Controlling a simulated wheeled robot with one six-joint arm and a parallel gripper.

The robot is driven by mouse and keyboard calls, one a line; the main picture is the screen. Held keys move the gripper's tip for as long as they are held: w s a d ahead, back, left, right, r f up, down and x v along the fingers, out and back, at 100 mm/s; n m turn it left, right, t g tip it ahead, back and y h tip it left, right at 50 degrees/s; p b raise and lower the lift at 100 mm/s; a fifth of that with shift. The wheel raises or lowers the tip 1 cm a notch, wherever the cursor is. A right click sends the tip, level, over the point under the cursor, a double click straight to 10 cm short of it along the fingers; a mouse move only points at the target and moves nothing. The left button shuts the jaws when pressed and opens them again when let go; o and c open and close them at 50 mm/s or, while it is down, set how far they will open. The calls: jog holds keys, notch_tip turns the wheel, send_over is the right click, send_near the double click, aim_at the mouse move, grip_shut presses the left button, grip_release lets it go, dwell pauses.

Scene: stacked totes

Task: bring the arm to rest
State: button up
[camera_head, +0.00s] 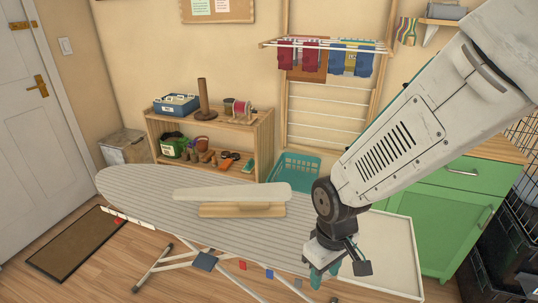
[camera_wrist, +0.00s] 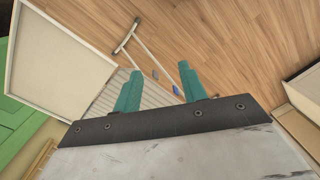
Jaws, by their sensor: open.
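My gripper (camera_head: 335,272) hangs at the end of my arm, at the lower right of the head view, over the right end of the ironing board. In the wrist view, its two teal fingers (camera_wrist: 160,72) are spread apart. Nothing is between them, so it is open and empty. The striped grey ironing board (camera_head: 140,185) stands in front of me. A small padded sleeve board (camera_head: 230,192) on a wooden base rests on it, to the left of my gripper and apart from it. My arm hides part of the board's right end.
A pale, rimmed panel (camera_head: 402,250) lies right of my gripper, beside a green cabinet (camera_head: 455,210). A teal basket (camera_head: 293,170) and a wooden shelf (camera_head: 262,140) stand behind the board. A drying rack (camera_head: 285,42) holds clothes. The floor at left has a mat (camera_head: 75,243).

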jog(key=s+d+r+m, duration=0.2)
jog(key=s+d+r, duration=0.1)
jog(key=r, duration=0.3)
jog(key=s+d+r+m+t, duration=0.1)
jog(key=s+d+r+m, duration=0.1)
jog(key=s+d+r, duration=0.2)
jog(key=s+d+r+m, duration=0.3)
jog(key=d+r, duration=0.4)
jog(key=r, duration=0.3)
jog(key=shift+s+r+t, duration=0.2)
jog(key=shift+s+t, duration=0.05)
jog(key=shift+t, duration=0.15)
